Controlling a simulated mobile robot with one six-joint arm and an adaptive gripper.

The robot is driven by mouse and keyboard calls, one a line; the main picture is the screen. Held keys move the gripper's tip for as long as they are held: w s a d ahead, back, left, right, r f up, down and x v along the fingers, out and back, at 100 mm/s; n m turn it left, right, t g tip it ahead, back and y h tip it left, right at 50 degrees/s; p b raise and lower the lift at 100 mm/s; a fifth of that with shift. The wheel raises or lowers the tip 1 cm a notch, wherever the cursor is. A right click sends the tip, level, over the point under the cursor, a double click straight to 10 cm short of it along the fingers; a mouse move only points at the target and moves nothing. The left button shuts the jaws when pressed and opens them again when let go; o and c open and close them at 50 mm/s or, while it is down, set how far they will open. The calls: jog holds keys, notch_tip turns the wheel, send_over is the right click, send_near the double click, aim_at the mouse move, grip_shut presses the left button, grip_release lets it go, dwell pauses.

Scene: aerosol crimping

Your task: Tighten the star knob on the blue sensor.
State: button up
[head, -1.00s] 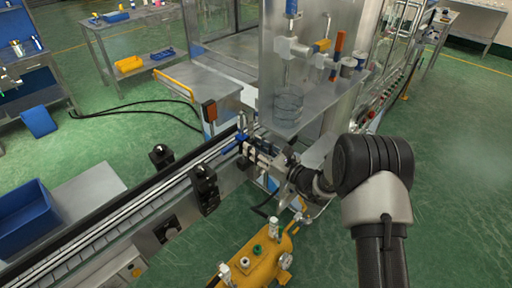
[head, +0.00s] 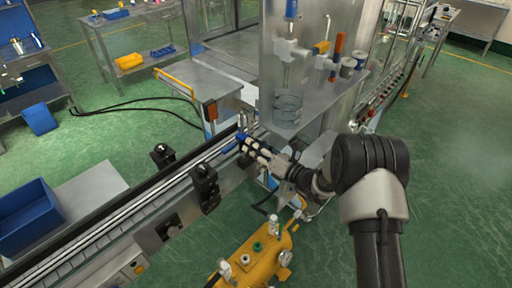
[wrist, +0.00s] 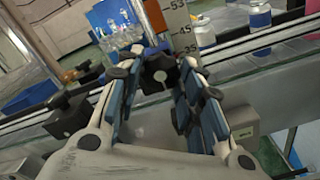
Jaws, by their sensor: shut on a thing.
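The black star knob (wrist: 158,72) sits between my fingertips in the wrist view. My gripper (wrist: 154,74) is shut on it, with a finger pad on each side. In the head view my gripper (head: 246,146) reaches the conveyor's near side from the right. The blue sensor (head: 241,136) shows as a small blue part just beyond my fingertips in the head view. My fingers hide the knob there. How tight the knob is cannot be seen.
The conveyor (head: 120,210) runs from lower left, with black knobbed brackets (head: 205,187) on its near side. A numbered scale (wrist: 182,28) stands upright just behind the knob. A yellow tank (head: 262,258) is below my arm. A clear guarded machine (head: 300,95) stands behind.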

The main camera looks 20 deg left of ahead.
jog(key=o, duration=1.1)
jog(key=v, duration=1.2)
